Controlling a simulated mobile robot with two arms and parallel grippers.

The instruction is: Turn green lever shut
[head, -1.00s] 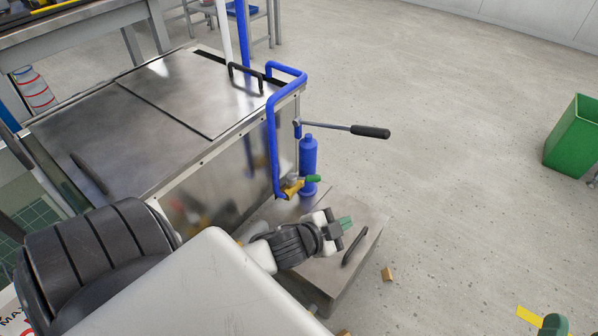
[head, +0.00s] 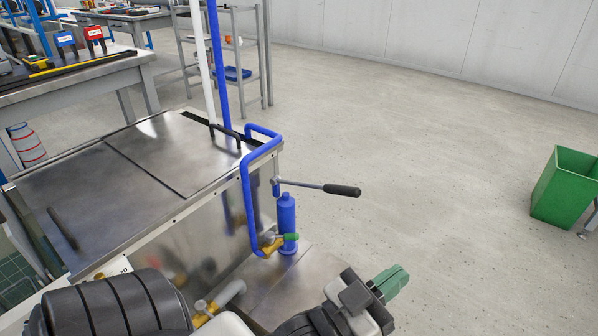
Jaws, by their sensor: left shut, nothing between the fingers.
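The green lever (head: 291,237) sits on a small brass valve (head: 272,246) at the lower end of the blue pipe (head: 247,205), on the side of the steel tank. The lever points to the right, in front of the blue hand-pump cylinder (head: 287,215). My left gripper (head: 393,281) is at the lower right, with its green fingertips together and nothing between them. It is apart from the lever, to its right and lower in the picture. My right gripper is not in view.
The steel tank (head: 150,165) has a flat lid with black handles. A pump handle (head: 330,189) with a black grip juts right above the lever. A steel plate (head: 300,268) lies below the valve. A green bin (head: 565,190) stands far right, with clear floor between.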

